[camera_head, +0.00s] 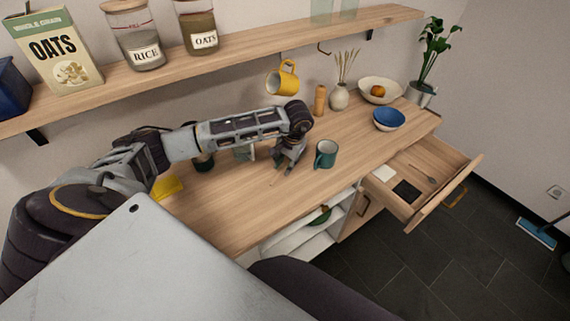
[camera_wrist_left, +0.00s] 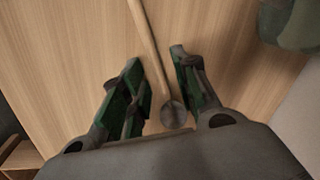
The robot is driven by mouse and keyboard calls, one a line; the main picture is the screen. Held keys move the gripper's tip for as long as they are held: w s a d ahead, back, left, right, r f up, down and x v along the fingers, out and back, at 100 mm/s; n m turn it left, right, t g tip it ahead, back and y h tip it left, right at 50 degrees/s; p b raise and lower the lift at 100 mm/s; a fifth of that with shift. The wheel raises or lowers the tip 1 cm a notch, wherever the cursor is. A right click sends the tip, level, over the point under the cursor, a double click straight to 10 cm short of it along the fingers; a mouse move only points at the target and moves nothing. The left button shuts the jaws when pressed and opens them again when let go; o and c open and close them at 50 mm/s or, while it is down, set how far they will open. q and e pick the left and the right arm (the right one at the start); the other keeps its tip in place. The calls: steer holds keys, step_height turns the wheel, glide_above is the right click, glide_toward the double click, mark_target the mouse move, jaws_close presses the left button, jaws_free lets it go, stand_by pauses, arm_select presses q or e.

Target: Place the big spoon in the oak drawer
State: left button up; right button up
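The big spoon (camera_wrist_left: 150,42) lies on the wooden counter, with a long light handle and a dark round bowl. In the head view only a thin bit of it (camera_head: 273,181) seems to show beside my left gripper (camera_head: 288,165). In the left wrist view my left gripper (camera_wrist_left: 155,60) is open, pointing down, with one finger on each side of the spoon. I see a gap between each finger and the handle. The oak drawer (camera_head: 440,200) is pulled out at the right. A small spoon, a dark square and a white item lie in it. My right gripper is not in view.
A teal mug (camera_head: 325,154) stands close right of my left gripper. A blue bowl (camera_head: 389,119), white bowl (camera_head: 366,86), vase (camera_head: 339,97) and wooden mill (camera_head: 320,101) stand farther back. A yellow mug (camera_head: 283,79) hangs under the shelf (camera_head: 230,53).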

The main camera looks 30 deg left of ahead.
arm_select(q)
steer(key=shift+d+r, duration=0.1)
steer(key=shift+r, duration=0.35)
step_height(320, 180, up, 11)
steer(key=d+b, duration=0.1)
steer(key=d, duration=0.1)
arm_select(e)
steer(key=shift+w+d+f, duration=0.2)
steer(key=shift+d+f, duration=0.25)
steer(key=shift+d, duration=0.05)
